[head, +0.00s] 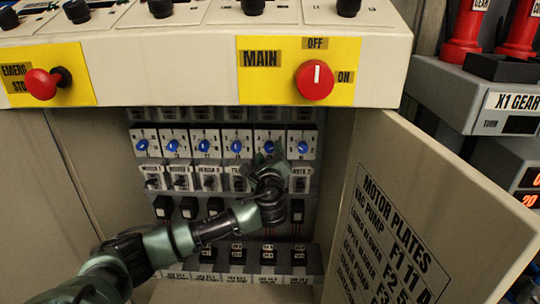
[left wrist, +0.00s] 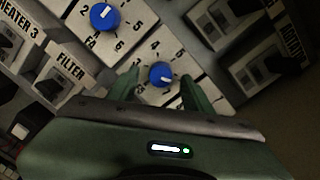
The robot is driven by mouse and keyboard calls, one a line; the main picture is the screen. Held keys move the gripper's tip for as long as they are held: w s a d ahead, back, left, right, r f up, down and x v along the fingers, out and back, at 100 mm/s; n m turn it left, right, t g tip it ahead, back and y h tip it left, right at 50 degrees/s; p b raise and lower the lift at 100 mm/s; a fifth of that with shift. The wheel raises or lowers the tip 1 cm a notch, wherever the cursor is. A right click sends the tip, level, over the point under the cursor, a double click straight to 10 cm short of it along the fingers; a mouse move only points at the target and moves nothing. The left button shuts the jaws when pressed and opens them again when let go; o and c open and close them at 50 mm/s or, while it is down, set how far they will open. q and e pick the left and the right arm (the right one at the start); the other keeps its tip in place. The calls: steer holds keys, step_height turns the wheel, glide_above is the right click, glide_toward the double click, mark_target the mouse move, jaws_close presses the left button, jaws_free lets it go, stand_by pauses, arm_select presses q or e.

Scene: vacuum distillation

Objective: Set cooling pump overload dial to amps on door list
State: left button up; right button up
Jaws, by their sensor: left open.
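A row of blue overload dials on white numbered plates sits inside the open cabinet; the leftmost dial (head: 142,145) is clear of my arm. My left gripper (head: 272,163) is in front of the fifth dial from the left (head: 269,146). In the left wrist view the open fingers (left wrist: 161,88) lie on either side of a blue dial (left wrist: 161,74), with no clear contact; its plate is partly covered by the fingers. The door list (head: 395,235), headed MOTOR PLATES, is on the open door's inner face; its lower lines are hard to read. My right gripper is not in view.
Another blue dial (left wrist: 105,18) is close beside the fingers. Labelled switches (head: 209,178) and black blocks fill the rows below. The console overhangs above, with a red emergency stop (head: 42,84) and red main switch (head: 315,80). The open door (head: 440,190) bounds the right.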

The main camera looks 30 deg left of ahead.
arm_select(q)
steer(key=shift+w+a, duration=0.1)
steer(key=shift+w, duration=0.05)
jaws_close()
steer(key=shift+n, duration=0.4)
steer(key=n, duration=0.4)
steer(key=shift+n+p, duration=0.3)
steer(key=shift+p, duration=0.1)
steer(key=n, duration=0.3)
steer(key=shift+n, duration=1.9)
